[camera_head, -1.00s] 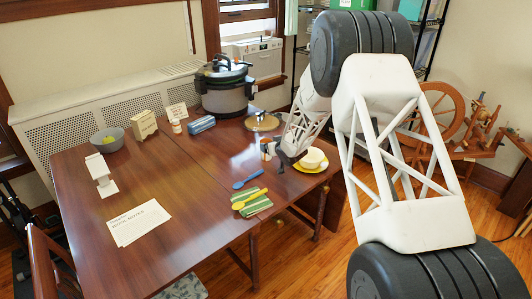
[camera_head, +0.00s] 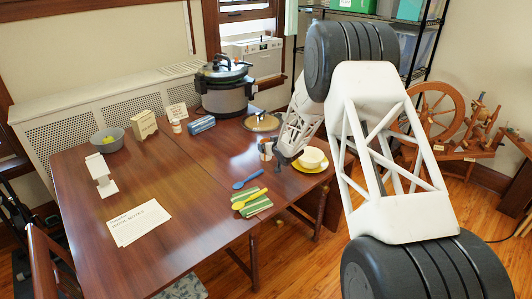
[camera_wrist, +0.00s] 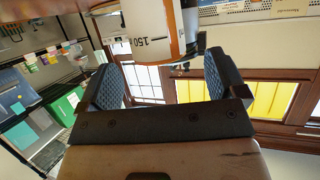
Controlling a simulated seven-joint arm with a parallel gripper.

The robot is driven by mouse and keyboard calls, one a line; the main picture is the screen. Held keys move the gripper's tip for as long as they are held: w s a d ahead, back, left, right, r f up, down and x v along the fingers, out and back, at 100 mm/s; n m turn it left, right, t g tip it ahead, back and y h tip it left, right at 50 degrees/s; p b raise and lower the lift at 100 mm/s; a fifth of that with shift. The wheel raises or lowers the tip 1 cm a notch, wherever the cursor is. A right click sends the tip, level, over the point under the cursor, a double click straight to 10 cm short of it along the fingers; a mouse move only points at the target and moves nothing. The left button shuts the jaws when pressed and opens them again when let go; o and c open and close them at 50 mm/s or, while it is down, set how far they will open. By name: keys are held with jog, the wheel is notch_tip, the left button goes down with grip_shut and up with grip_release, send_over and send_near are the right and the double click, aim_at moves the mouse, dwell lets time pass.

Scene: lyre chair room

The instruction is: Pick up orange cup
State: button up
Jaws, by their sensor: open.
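The cup (camera_head: 265,150), white with orange, stands on the brown wooden table beyond the yellow plate, partly hidden by my gripper (camera_head: 279,156). In the wrist view, a pale cup-like body with orange edges and a "150" mark (camera_wrist: 150,28) fills the top centre; I take it to be the same cup. My gripper (camera_wrist: 164,78) is open there, its two padded fingers apart with the cup's body ahead of and between them. I cannot tell whether either finger touches it.
A cream bowl (camera_head: 312,157) on a yellow plate (camera_head: 311,169) stands close to the right of my gripper. Blue and yellow spoons and a striped green cloth (camera_head: 258,206) lie nearer. A metal lid (camera_head: 262,122) and large pot (camera_head: 224,92) are behind.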

dwell(0.4)
jog(key=shift+x, duration=2.6)
jog(key=shift+d+f, duration=0.1)
jog(key=c, duration=1)
jog(key=s+d+r, duration=0.1)
jog(key=s+r, duration=0.1)
jog(key=s, duration=0.5)
jog(key=s+d+r, duration=0.2)
jog(key=s+r, duration=0.1)
jog(key=s, duration=0.5)
jog(key=shift+s+d, duration=0.3)
